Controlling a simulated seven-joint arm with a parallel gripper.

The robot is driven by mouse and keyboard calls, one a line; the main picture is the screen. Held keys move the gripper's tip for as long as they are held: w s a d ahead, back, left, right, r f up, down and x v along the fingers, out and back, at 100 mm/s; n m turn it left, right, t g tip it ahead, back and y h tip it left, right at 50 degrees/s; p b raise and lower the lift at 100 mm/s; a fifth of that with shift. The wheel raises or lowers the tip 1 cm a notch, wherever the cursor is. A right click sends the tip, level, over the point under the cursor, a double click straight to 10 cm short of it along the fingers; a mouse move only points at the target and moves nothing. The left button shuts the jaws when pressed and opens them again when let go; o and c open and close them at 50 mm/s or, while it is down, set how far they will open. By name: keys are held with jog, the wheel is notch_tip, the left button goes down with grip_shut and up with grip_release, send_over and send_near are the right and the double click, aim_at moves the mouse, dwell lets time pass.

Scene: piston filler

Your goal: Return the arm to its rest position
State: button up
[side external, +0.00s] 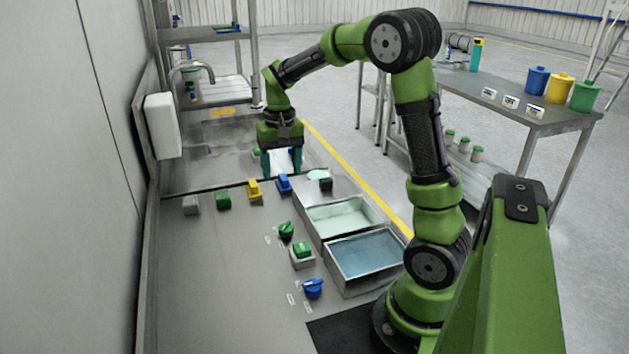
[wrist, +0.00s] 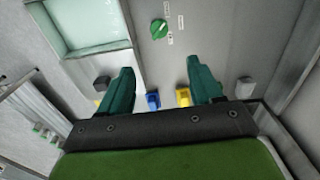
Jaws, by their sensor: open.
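My green arm stands at the right in the side external view, arching over to the far part of the grey work surface (side external: 225,290). My gripper (side external: 281,163) hangs there with its two teal fingers pointing down. It is beyond the row of coloured pieces and the trays. In the wrist view my gripper (wrist: 160,68) is open, its fingers well apart, with nothing held between them. A blue piece (wrist: 153,101) and a yellow piece (wrist: 183,97) show in the gap between the fingers, apart from them.
Grey (side external: 191,205), green (side external: 223,200), yellow (side external: 254,189) and blue (side external: 284,183) pieces line the surface. Nearer are a green knob (side external: 286,230), a green button (side external: 302,248), a blue knob (side external: 313,288) and two liquid-filled trays (side external: 330,262). A white box (side external: 163,126) is on the left wall.

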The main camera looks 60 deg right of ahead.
jog(key=s+a+r+n+t+y, duration=0.1)
jog(key=s+a+r+n+t, duration=0.1)
jog(key=s+a, duration=0.4)
jog(key=s+a+r+n+t+y, duration=0.1)
jog(key=s+a+r+t, duration=0.4)
jog(key=a, duration=0.8)
jog(key=shift+s+n, duration=0.85)
jog(key=shift+n, duration=0.05)
dwell(0.6)
jog(key=n+g+h, duration=0.2)
jog(key=n+g, duration=0.5)
send_over(286, 227)
notch_tip(286, 227, down, 8)
notch_tip(286, 227, down, 16)
